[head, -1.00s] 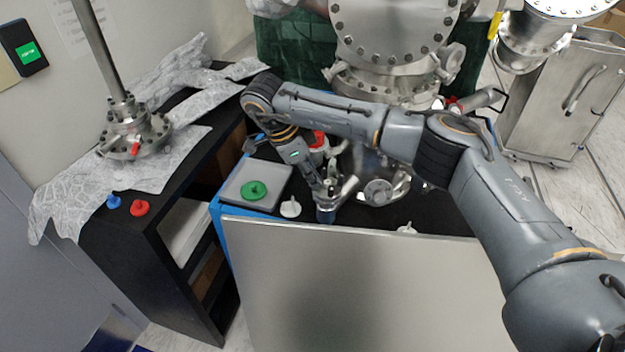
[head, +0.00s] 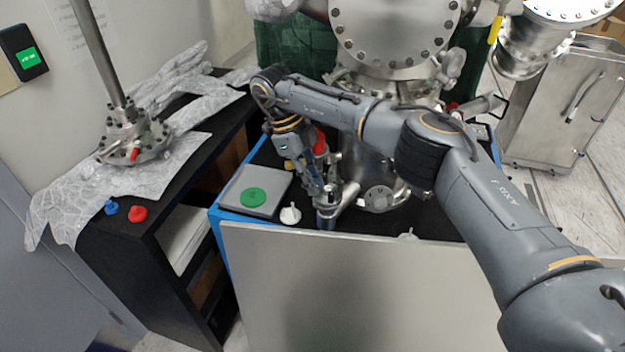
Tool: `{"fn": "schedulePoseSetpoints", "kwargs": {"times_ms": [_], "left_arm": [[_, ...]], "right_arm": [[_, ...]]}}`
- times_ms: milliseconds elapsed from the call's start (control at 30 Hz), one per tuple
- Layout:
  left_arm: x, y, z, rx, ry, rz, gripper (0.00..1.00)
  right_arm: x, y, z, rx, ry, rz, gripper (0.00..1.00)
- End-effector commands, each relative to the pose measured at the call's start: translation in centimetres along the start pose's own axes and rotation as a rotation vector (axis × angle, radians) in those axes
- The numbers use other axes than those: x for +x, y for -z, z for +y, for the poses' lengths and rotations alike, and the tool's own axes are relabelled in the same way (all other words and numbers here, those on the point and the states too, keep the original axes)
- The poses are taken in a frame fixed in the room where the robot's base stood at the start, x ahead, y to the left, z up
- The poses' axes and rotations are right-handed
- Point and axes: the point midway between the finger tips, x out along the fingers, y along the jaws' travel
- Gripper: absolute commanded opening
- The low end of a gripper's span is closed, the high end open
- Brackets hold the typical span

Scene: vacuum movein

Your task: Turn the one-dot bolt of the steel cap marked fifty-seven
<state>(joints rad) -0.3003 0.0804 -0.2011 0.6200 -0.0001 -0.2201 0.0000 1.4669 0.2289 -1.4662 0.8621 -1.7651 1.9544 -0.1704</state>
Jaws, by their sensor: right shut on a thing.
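A round steel cap (head: 378,199) faces me low on the steel chamber, just right of my right gripper. Its number and any dots are too small to read. A short steel fitting (head: 346,196) slants beside my gripper, left of that cap. My right gripper (head: 328,205) points down over the black bench top and is shut on a small part at this fitting. The fingers and fitting hide most of that part, so I cannot tell if it is a bolt. A bluish end shows just below the fingertips. My left gripper is out of view.
A grey block (head: 235,190) with a green disc (head: 253,198) and a white knob (head: 291,214) stand left of my gripper. Blue (head: 111,207) and red (head: 138,213) knobs lie on the black shelf. My right forearm crosses before the large chamber (head: 395,35).

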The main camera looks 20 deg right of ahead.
Motion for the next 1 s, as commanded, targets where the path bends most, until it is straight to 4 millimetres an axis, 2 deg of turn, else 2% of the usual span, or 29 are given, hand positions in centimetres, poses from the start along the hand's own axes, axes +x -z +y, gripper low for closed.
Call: {"fn": "schedulePoseSetpoints", "kwargs": {"times_ms": [500, 533, 567, 867, 1000], "left_arm": [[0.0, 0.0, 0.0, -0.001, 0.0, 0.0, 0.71], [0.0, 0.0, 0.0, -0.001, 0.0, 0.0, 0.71], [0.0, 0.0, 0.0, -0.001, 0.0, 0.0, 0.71], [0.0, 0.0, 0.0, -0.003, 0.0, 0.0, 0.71], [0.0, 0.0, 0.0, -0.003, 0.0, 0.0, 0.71]], "right_arm": [[-0.1, 0.0, 0.0, 0.019, -0.006, -0.002, 0.0], [-0.1, 0.0, -0.1, 0.019, -0.006, -0.002, 0.17], [-0.1, 0.0, -0.1, 0.019, -0.006, -0.002, 0.23], [-0.1, 0.0, 0.0, 0.018, -0.007, -0.001, 0.23], [-1.3, -0.1, 0.0, 0.018, -0.005, -0.003, 0.23]]}}
